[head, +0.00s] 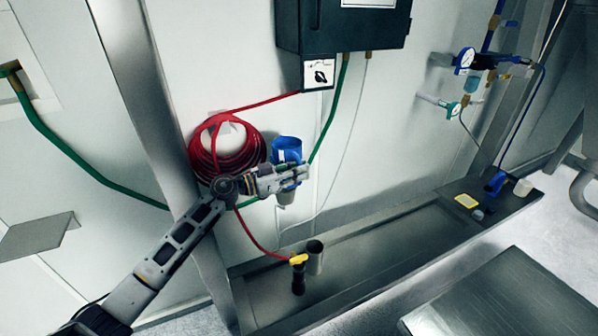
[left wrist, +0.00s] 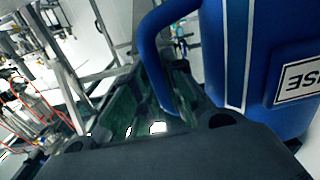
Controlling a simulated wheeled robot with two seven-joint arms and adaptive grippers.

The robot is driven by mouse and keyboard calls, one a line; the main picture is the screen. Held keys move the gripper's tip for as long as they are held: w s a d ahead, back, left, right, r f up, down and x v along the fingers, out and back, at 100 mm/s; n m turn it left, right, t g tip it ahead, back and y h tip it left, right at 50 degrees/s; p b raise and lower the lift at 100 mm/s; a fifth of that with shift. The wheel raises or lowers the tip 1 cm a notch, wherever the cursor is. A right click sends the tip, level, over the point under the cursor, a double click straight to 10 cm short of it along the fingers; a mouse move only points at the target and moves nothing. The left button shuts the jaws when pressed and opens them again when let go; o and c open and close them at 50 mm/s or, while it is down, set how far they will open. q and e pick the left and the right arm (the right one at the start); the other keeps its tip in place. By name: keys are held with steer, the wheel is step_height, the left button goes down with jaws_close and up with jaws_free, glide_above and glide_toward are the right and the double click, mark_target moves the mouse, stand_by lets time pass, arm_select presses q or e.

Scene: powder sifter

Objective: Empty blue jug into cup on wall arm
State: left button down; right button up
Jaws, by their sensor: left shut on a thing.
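The blue jug (head: 287,147) is up by the wall, to the right of the red hose coil. In the left wrist view the jug (left wrist: 225,50), with its curved handle and a white label, fills the right side close to the camera. My left gripper (head: 299,175) is shut on the jug and partly covers it; the exact tilt of the jug is hard to tell. A grey cup-like thing (head: 286,198) shows just below the gripper, by the wall; the gripper hides its upper part and any wall arm. My right gripper is not in view.
A metal cup (head: 315,257) and a yellow-topped black hose tool (head: 299,275) stand at the left of a long metal trough (head: 390,245). A red hose coil (head: 226,150) and dark box (head: 345,25) hang on the wall. Small items, including a white cup (head: 523,187), stand far right.

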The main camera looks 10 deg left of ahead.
arm_select(q)
steer(key=shift+s+f+b, duration=0.1)
steer(key=shift+f+b, duration=0.2)
steer(key=shift+b, duration=0.1)
steer(key=shift+f+n, duration=0.1)
steer(key=shift+n, duration=0.2)
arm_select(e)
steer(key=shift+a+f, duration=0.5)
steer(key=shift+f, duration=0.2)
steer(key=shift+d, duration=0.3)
arm_select(q)
steer(key=shift+d+p, duration=0.1)
steer(key=shift+p, duration=0.25)
steer(key=shift+s+n+p, duration=0.1)
steer(key=shift+n+p, duration=0.3)
steer(key=shift+p, duration=0.4)
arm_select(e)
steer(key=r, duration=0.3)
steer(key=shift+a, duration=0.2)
